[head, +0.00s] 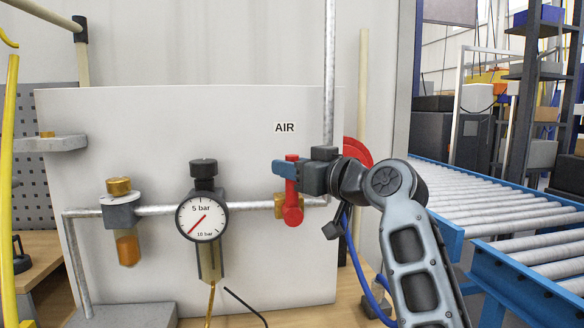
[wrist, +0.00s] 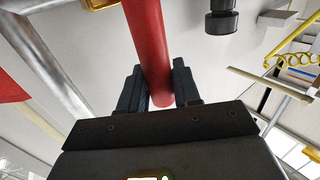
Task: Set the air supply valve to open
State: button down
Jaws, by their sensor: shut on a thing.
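The air supply valve is a brass body (head: 280,206) on a horizontal grey pipe, below the "AIR" label (head: 285,128). Its red lever (head: 292,200) points up, crosswise to the pipe. My gripper (head: 291,170) comes from the right and is shut on the lever near its upper end. In the wrist view the red lever (wrist: 148,35) runs between the two dark fingers of my gripper (wrist: 158,85).
A pressure gauge (head: 202,218) on the pipe has its red needle pointing lower left. A filter with an amber bowl (head: 127,247) hangs farther left. A vertical pipe (head: 329,70) rises behind my gripper. A roller conveyor (head: 490,195) stands at the right.

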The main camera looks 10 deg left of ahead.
jog(key=shift+d+f, duration=0.1)
jog(key=w+d+f+m+t+h+b, duration=0.1)
jog(key=d+f+m+t+h+b, duration=0.2)
jog(key=m, duration=0.9)
jog(key=w+d+f+m+t+h+b, duration=0.1)
jog(key=d+f+m+t+h+b, duration=0.3)
jog(key=m+t+b, duration=0.5)
jog(key=shift+w+d+f+m+b, duration=0.3)
jog(key=shift+d+f+m+b, duration=0.75)
jog(key=shift+m, duration=0.95)
jog(key=shift+a+f, duration=0.1)
jog(key=shift+f, duration=0.1)
jog(key=c, duration=1)
grip_release()
jog(key=shift+o, duration=0.3)
jog(key=shift+s, duration=0.1)
